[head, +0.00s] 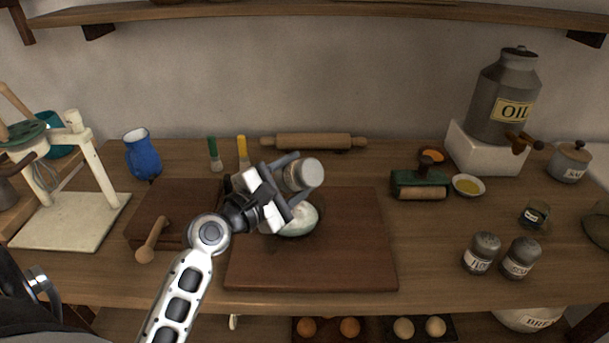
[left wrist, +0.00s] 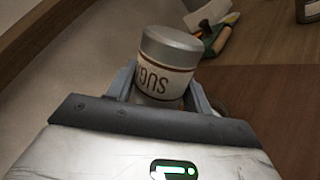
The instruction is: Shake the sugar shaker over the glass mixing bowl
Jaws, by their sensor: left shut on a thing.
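My left gripper (head: 290,186) is shut on the sugar shaker (head: 304,175), a grey-capped cylinder with a pale label. The shaker is tilted and held above the glass mixing bowl (head: 298,233), which stands on the large dark wooden board. White contents show in the bowl, and the gripper hides part of its rim. In the left wrist view the shaker (left wrist: 167,66) sits between the two fingers, its label reading "SUG" upside down. My right gripper is not in view.
The board (head: 345,265) is clear around the bowl. A rolling pin (head: 314,141) lies behind. Two labelled shakers (head: 483,253) (head: 521,258) stand right. An oil can (head: 504,98) stands at the back right.

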